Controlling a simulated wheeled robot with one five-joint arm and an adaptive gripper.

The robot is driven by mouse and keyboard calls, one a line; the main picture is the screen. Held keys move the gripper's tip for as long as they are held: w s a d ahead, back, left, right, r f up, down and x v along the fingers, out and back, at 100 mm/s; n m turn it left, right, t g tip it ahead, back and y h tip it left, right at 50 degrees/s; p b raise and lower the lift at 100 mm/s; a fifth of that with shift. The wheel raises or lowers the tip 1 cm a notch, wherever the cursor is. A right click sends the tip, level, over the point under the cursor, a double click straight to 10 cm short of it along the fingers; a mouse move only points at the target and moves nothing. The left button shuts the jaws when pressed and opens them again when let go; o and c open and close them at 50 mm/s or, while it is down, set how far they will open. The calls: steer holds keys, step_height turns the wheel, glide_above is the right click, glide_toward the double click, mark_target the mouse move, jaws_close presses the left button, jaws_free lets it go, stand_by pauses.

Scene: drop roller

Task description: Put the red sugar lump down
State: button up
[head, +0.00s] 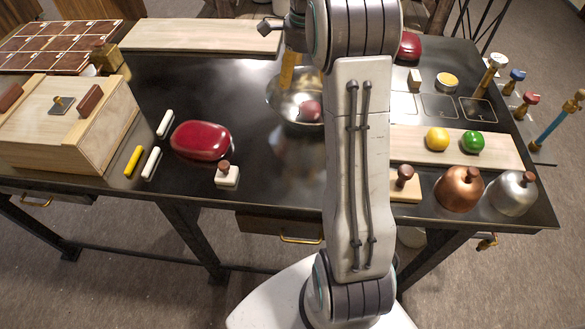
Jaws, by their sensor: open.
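I cannot pick out a red sugar lump for certain. A dull red rounded shape (310,110) shows inside the metal bowl (278,100); I cannot tell whether it is the lump or a reflection. My gripper (279,22) is only partly seen at the top, left of my arm's upper joint. One dark finger sticks out to the left with nothing visible in it. The other finger is hidden by my arm. The gripper appears beyond the bowl in the picture.
A glossy red oval object (201,140) lies left of centre. A wooden box (70,125) stands at left, a pale board (200,36) at the back. Yellow (437,139) and green (472,141) balls and copper (461,188) and silver (513,192) domes stand right. Black tabletop behind the red oval is clear.

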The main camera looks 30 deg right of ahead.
steer(key=s+a+r+n+t, duration=0.2)
steer(key=s+a+r+n, duration=0.3)
steer(key=s+a+n, duration=0.55)
steer(key=s+a+f+n, duration=0.2)
steer(key=s+a+n, duration=0.2)
steer(key=s, duration=0.3)
steer(key=s+a+f+n+t, duration=0.1)
steer(key=s+a+f+n, duration=0.1)
steer(key=s+n, duration=0.5)
steer(key=shift+s+a+f, duration=0.2)
steer(key=shift+a+f, duration=0.1)
steer(key=shift+a, duration=0.55)
steer(key=shift+d+n, duration=0.1)
steer(key=shift+n, duration=0.15)
